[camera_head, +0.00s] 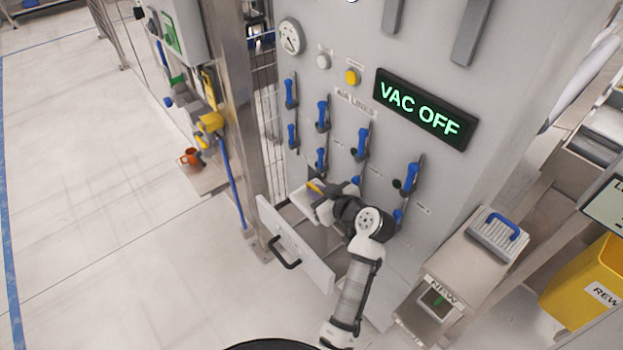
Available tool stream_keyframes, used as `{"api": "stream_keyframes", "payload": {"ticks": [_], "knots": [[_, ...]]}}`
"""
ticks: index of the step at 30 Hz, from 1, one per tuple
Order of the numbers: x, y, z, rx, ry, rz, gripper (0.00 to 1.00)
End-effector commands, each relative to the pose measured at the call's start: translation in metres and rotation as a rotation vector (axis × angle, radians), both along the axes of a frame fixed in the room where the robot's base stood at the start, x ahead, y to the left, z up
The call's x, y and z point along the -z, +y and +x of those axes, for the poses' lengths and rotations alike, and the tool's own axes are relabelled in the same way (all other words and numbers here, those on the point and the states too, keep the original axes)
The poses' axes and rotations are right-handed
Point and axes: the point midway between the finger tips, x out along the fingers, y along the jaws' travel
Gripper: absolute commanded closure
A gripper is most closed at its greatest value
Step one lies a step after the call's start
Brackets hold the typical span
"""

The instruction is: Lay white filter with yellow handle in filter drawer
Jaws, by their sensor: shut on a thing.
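The filter drawer (295,250) is pulled out from the grey cabinet, with a black handle on its front panel. The white filter with the yellow handle (302,204) is at the drawer's opening, near its back left side. My gripper (322,194) is shut on this filter, by or near its yellow handle. My wrist and arm cover part of the filter and the right part of the drawer. I cannot tell whether the filter touches the drawer's floor.
A filter with a blue handle (497,234) lies on a stand marked NEW at the right. A yellow bin (590,285) stands at the far right. Several blue valve levers and a VAC OFF display (425,108) are on the cabinet face. The floor at left is clear.

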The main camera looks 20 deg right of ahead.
Motion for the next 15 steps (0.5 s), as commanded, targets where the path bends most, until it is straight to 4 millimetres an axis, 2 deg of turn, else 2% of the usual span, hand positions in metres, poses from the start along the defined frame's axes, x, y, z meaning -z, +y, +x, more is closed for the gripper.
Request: {"api": "stream_keyframes", "payload": {"ticks": [8,15], "knots": [[0.009,0.000,0.000,0.000,0.000,0.001,1.00],[0.030,0.000,0.000,0.000,0.000,0.001,1.00]]}}
